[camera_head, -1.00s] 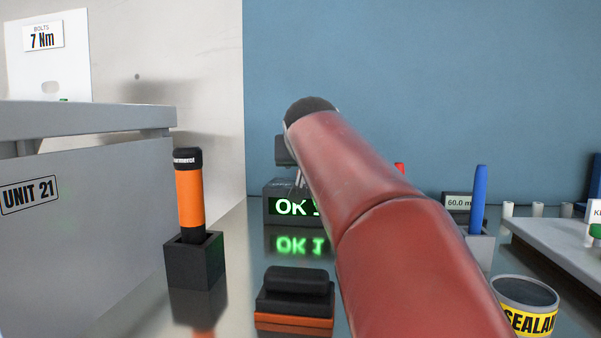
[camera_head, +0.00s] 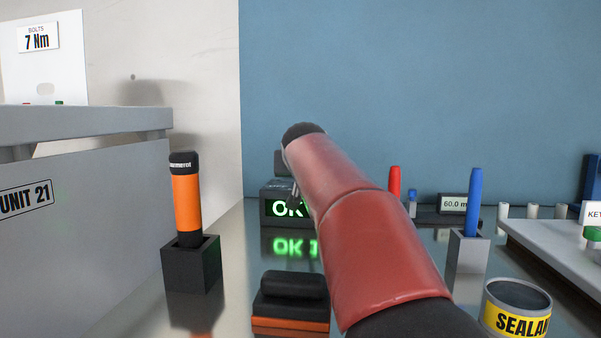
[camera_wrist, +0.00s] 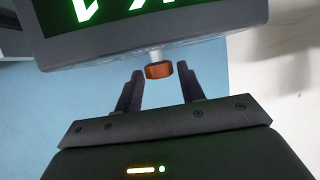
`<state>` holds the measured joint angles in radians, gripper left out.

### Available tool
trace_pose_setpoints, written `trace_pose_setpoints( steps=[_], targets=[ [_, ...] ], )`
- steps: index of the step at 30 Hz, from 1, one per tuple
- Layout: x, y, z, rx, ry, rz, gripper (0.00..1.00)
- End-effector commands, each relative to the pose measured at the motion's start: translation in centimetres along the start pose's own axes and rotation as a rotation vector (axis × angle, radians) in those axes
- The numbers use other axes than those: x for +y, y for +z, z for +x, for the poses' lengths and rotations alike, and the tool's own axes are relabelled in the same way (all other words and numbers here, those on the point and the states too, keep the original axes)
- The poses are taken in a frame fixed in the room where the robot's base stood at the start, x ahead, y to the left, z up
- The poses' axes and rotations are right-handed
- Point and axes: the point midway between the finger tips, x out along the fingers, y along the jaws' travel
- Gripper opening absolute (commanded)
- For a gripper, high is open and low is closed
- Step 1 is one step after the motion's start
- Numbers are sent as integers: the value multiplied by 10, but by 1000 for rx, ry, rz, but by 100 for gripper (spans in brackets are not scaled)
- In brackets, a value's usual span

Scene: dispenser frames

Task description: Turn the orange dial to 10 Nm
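The orange dial (camera_wrist: 159,72) sits on a short pale stem below a dark box in the wrist view. My gripper (camera_wrist: 158,69) is open, its two dark fingertips on either side of the dial with small gaps showing. Depth between tips and dial is hard to judge. The box (camera_wrist: 210,32) has a green lit display, cut off at the top.
An orange-handled tool (camera_head: 187,202) stands in a black holder at left. A black and orange case (camera_head: 291,297) lies in front. Red (camera_head: 394,187) and blue (camera_head: 474,200) upright handles and a sealant can (camera_head: 517,306) are at right. A sign (camera_head: 37,38) reads "BOLTS 7 Nm".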

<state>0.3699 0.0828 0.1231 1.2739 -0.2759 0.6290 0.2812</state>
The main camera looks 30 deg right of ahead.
Motion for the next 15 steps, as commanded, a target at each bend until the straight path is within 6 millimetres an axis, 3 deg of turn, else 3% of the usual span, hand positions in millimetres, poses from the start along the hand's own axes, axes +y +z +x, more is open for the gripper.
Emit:
trace_pose_setpoints(
  steps=[1, 7, 15],
  targets=[
    [0, 0, 0, 0, 0, 0, 32],
    [0, 0, 0, 0, 0, 0, 8],
    [1, -1, -1, -6, -54, -22, 7]
  ],
)
